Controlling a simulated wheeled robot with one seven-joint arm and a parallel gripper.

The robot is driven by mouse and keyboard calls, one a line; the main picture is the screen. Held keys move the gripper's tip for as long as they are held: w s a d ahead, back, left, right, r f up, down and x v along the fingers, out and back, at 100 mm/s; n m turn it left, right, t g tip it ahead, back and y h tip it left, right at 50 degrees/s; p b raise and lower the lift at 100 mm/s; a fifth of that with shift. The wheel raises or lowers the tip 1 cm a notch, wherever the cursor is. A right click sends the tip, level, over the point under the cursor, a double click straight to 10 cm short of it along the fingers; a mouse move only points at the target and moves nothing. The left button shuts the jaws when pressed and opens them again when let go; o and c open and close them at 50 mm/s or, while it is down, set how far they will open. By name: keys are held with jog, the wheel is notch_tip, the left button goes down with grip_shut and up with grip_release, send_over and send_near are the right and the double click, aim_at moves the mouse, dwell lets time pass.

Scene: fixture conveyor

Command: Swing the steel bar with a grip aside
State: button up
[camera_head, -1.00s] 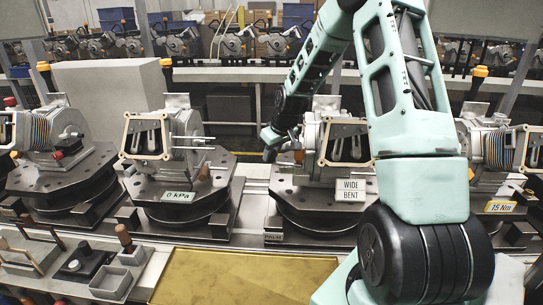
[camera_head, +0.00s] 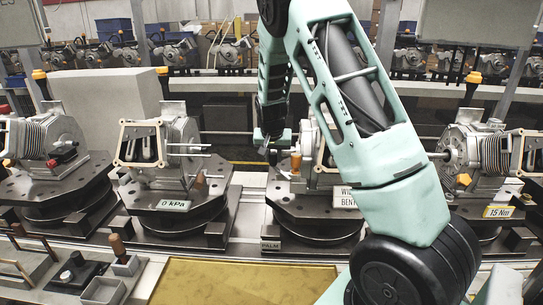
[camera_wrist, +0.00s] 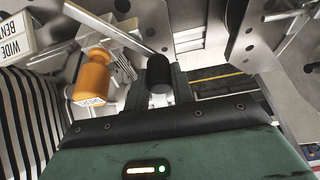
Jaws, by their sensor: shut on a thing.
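In the wrist view a thin steel bar (camera_wrist: 108,29) runs from the upper left to a dark cylindrical grip (camera_wrist: 160,72). My gripper (camera_wrist: 160,88) is shut around this grip, with its fingers largely hidden behind it. In the head view my gripper (camera_head: 272,140) is at the left side of the middle fixture (camera_head: 312,205), which bears a "WIDE BENT" sign (camera_head: 345,197). My arm hides much of that fixture, and I cannot make out the bar in my jaws there.
An orange knob (camera_wrist: 92,75) with a tag is close left of my gripper in the wrist view. The "0 kPa" fixture (camera_head: 173,205) stands to the left and the "15 Nm" fixture (camera_head: 498,212) to the right. A yellow mat (camera_head: 235,283) lies clear in front.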

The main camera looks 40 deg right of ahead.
jog(key=shift+d+m, duration=0.2)
jog(key=shift+m, duration=0.4)
jog(key=o, duration=1)
jog(key=b+v, duration=0.2)
jog(key=v, duration=1.5)
jog(key=shift+w+a+r, duration=0.2)
jog(key=shift+a, duration=0.1)
